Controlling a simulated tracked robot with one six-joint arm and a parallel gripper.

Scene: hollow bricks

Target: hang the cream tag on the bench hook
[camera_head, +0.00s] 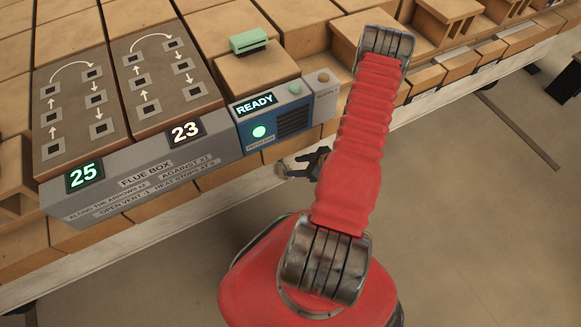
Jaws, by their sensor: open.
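I cannot make out the cream tag or the bench hook in this view. My gripper (312,162) shows small and dark beside the bench's front edge, just below the blue READY panel (272,118). Its jaws are open, and no tag shows between them. My red arm covers part of the view to its right and may hide things behind it.
The grey flue box (150,172), showing 25 and 23, stands along the bench front. A green clip-like piece (249,40) sits on a brick block (255,70). Many hollow bricks (447,20) fill the bench behind.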

